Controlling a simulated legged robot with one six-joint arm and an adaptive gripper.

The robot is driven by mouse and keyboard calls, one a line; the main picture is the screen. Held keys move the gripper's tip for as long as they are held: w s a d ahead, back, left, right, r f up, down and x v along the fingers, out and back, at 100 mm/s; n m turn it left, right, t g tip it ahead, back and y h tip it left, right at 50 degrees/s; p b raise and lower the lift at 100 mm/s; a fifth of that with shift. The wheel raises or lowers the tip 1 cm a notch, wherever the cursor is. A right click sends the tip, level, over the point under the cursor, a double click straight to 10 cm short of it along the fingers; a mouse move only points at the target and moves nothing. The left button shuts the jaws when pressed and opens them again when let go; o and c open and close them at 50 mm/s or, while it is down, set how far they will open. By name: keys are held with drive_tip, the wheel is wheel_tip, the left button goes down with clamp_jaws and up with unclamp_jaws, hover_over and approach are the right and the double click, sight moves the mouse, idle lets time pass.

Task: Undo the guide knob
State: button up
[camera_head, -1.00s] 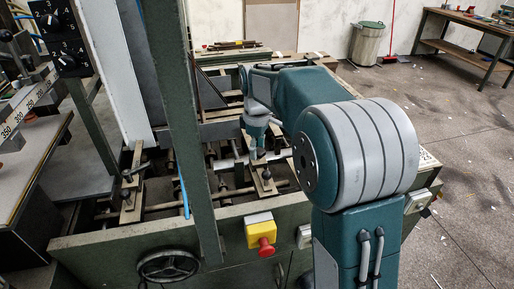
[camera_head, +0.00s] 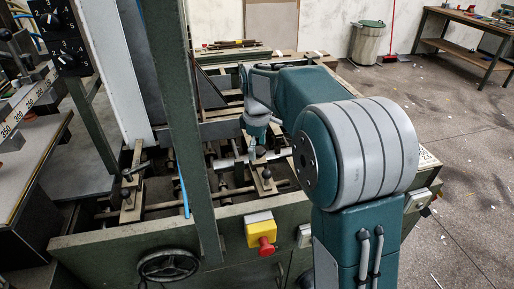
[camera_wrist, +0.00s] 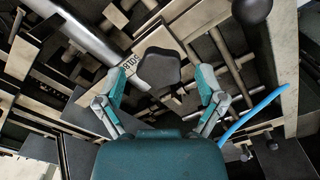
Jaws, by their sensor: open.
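The guide knob, a dark lobed knob (camera_wrist: 159,68), sits near the middle of the wrist view, above a labelled pale plate. My gripper (camera_wrist: 160,84) is open, with one teal and grey finger on each side of the knob. Gaps show between the knob and both fingers, so neither appears to touch it. In the head view my gripper (camera_head: 257,146) points down over the feeder's bars, and its fingertips and the knob are small and hard to tell apart there.
A black ball knob (camera_wrist: 251,10) stands near the upper right of the wrist view. A round silver bar (camera_wrist: 78,30) runs diagonally at left. A blue hose (camera_wrist: 254,112) lies to the right. The green frame post (camera_head: 194,140) stands left of my gripper in the head view.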

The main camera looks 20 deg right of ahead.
sight(257, 150)
drive_tip(key=shift+r, duration=0.1)
wheel_tip(257, 150, up, 12)
idle(0.5)
drive_tip(key=shift+w, duration=0.1)
drive_tip(key=s+m+t, duration=0.3)
drive_tip(key=s+m, duration=0.3)
drive_tip(key=s, duration=1)
drive_tip(key=s+f+m+t, duration=0.2)
drive_tip(key=s+f+m, duration=0.2)
drive_tip(key=s+f, duration=0.4)
drive_tip(key=s, duration=0.4)
drive_tip(key=shift+m+t, duration=0.3)
drive_tip(key=shift+m, duration=0.1)
